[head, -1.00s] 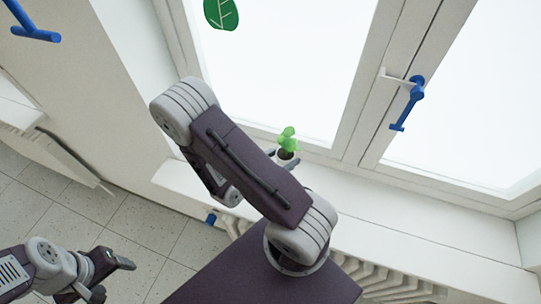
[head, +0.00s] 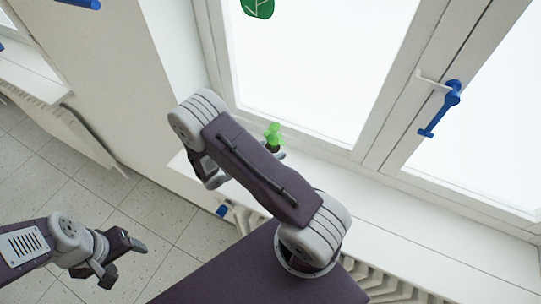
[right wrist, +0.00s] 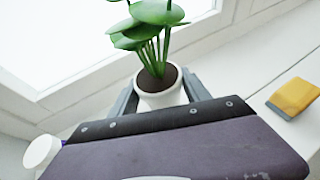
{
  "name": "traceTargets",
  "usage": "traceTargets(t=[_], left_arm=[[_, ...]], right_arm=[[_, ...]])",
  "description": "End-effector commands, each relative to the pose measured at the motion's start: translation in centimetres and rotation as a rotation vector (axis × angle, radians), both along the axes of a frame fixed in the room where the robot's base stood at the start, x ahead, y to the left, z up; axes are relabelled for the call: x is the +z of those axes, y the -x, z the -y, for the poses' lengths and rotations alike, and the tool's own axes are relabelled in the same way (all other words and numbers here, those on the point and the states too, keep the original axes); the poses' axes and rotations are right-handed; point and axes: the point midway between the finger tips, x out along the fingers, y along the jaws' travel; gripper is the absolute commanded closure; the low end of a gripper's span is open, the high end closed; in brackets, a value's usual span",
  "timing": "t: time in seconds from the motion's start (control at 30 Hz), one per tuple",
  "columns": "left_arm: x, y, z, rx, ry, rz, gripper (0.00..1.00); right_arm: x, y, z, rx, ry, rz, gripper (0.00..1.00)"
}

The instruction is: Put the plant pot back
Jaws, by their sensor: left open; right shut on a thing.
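The plant pot is a small white pot (right wrist: 162,99) with dark soil and round green leaves (right wrist: 150,14). In the right wrist view it stands upright between the two grey fingers of my right gripper (right wrist: 160,96), which is shut on it. In the head view the green plant (head: 274,134) shows just beyond my right arm, in front of the window and sill. The arm hides most of the pot there. I cannot tell whether the pot touches the sill. My left gripper (head: 125,262) is open and empty over the floor at the lower left.
A white windowsill (head: 400,215) runs below the window, with a radiator under it. A blue window handle (head: 440,108) is on the frame. A yellow block-like item (right wrist: 294,96) lies on the sill at the right of the right wrist view. Tiled floor (head: 165,215) is open at left.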

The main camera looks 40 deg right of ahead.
Motion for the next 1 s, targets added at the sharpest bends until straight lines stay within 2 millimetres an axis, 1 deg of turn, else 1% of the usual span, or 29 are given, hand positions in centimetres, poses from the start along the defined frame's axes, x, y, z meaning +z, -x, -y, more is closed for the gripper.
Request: traceTargets(t=[0.1,0.23,0.4,0.5,0.73,0.83,0.87,0.9,0.93,1.0], left_arm=[[0.2,0.0,0.0,0.000,0.000,0.000,0.35],[0.3,0.0,0.0,0.000,0.000,0.000,0.35],[1.3,0.0,0.0,0.000,0.000,0.000,0.35],[1.3,0.0,0.0,0.000,0.000,0.000,0.35],[1.2,0.0,0.0,0.000,0.000,0.000,0.35],[0.8,0.0,0.0,0.000,0.000,0.000,0.35],[0.9,0.0,0.0,0.000,0.000,0.000,0.35],[0.9,0.0,0.0,0.000,0.000,0.000,0.35],[0.9,0.0,0.0,0.000,0.000,0.000,0.35],[0.9,0.0,0.0,0.000,0.000,0.000,0.35]], right_arm=[[-0.4,-0.6,-0.2,0.000,0.001,0.000,1.00],[-0.7,-0.6,-0.2,-0.001,0.002,-0.001,1.00],[-3.4,-0.5,-0.2,-0.001,0.003,-0.003,1.00],[-4.3,-0.6,-0.2,-0.001,0.002,0.000,1.00],[-4.5,-0.6,-0.2,0.000,0.002,0.001,1.00],[-4.9,-0.6,-0.2,-0.001,0.002,0.001,1.00],[-4.8,-0.6,-0.2,-0.001,0.001,0.001,0.39],[-4.7,-0.6,-0.2,-0.001,0.001,0.001,0.28],[-4.7,-0.6,-0.2,-0.001,0.001,0.001,0.23],[-4.7,-0.6,-0.2,-0.001,0.001,0.001,0.23]])
